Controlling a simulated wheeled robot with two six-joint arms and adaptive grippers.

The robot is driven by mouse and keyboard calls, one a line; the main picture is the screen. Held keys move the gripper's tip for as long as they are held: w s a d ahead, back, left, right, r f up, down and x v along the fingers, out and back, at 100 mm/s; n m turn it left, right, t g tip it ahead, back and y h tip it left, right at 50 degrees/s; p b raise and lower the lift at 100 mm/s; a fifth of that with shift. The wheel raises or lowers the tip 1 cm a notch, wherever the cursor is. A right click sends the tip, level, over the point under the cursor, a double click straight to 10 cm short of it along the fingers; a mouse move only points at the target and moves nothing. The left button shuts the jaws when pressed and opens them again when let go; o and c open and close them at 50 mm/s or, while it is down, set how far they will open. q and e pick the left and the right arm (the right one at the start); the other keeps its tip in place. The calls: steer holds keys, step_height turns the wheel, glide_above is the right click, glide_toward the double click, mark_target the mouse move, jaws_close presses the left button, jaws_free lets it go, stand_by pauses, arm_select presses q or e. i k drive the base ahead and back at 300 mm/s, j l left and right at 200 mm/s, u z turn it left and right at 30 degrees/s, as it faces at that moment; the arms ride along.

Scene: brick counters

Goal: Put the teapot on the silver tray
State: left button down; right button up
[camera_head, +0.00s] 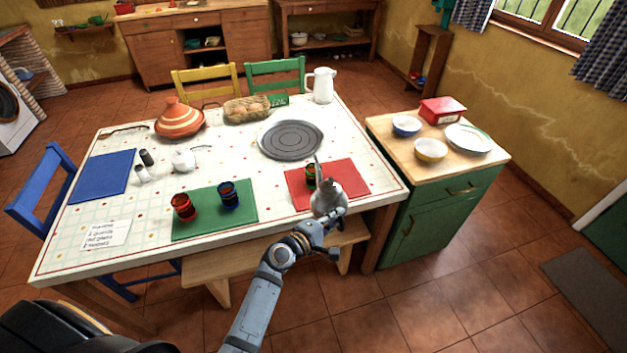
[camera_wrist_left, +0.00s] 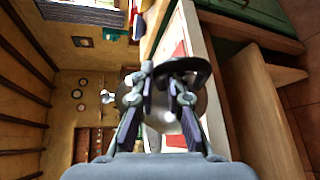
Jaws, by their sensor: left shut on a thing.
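A silver metal teapot (camera_head: 328,201) is at the table's front edge, overlapping the near side of the red placemat in the head view; I cannot tell whether it touches the table. My left gripper (camera_head: 318,229) is shut on it from the near side. In the left wrist view the fingers (camera_wrist_left: 166,80) close at the dark curved handle, and the round teapot body (camera_wrist_left: 188,106) is partly hidden behind them. The round grey silver tray (camera_head: 291,139) lies flat and empty farther back on the table. My right gripper is not in view.
A dark painted glass (camera_head: 310,174) stands on the red placemat (camera_head: 352,178) just behind the teapot. Two glasses stand on the green placemat (camera_head: 215,221). A white pitcher (camera_head: 323,86) and a bread basket (camera_head: 247,110) stand beyond the tray. A bench (camera_head: 240,262) is below the front edge.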

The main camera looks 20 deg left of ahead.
mark_target(291, 139)
steer(key=i+l+z, duration=0.15)
steer(key=i+z, duration=0.15)
steer(key=i, duration=0.15)
steer(key=i+u, duration=0.5)
steer(key=i+l+u, duration=0.1)
steer(key=i+u, duration=0.35)
steer(key=k, duration=0.05)
